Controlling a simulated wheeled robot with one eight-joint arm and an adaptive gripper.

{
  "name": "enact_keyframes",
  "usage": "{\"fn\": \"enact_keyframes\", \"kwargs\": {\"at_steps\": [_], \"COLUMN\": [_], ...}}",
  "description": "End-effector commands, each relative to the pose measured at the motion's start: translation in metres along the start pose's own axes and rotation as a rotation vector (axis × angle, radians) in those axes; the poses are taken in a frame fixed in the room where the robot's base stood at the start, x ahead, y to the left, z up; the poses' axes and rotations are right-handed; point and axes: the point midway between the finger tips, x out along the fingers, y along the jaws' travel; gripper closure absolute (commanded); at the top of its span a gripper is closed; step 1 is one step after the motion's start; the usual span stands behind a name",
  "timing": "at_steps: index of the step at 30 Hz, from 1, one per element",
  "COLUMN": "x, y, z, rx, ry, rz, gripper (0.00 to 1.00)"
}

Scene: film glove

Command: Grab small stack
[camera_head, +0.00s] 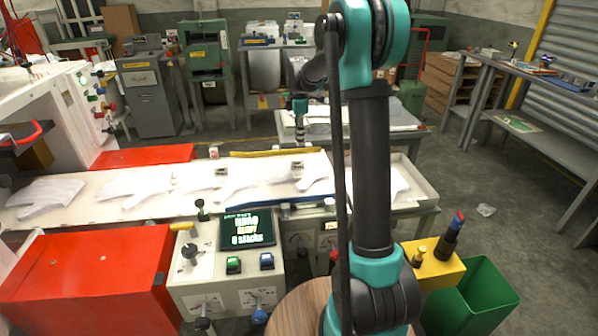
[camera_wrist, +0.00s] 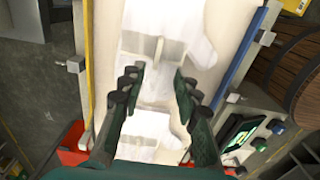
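Several flat white glove-shaped stacks lie along a pale conveyor bed in the head view, among them one at the far left (camera_head: 45,196), one left of centre (camera_head: 130,190) and one near my gripper (camera_head: 312,172). I cannot tell which stack is the small one. My gripper (camera_head: 300,112) hangs above the far side of the bed. In the wrist view my gripper (camera_wrist: 160,74) has its dark green fingers spread apart with nothing held. One white stack (camera_wrist: 180,30) lies beyond the fingertips, and another white stack (camera_wrist: 150,124) shows between the fingers.
A yellow rail (camera_head: 270,153) and a blue rail (camera_head: 280,198) edge the bed. A control panel with a lit screen (camera_head: 247,229), a red cabinet (camera_head: 90,275) and a green bin (camera_head: 478,300) stand in front. A grey workbench (camera_head: 545,140) is at right.

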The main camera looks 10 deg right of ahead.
Motion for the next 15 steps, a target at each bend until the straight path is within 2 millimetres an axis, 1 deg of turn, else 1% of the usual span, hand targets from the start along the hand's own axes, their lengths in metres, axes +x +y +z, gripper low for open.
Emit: {"fn": "enact_keyframes", "kwargs": {"at_steps": [1, 3, 7, 10, 15], "x": [0.011, 0.025, 0.048, 0.06, 0.069], "y": [0.0, 0.0, 0.0, 0.0, 0.001], "z": [0.0, 0.0, 0.0, 0.0, 0.0], "rx": [0.0, 0.001, 0.001, 0.001, 0.001], "ry": [0.0, 0.0, 0.0, 0.0, 0.0], "rz": [0.0, 0.0, 0.0, 0.0, 0.0], "gripper": [0.68, 0.68, 0.68, 0.68, 0.68]}}
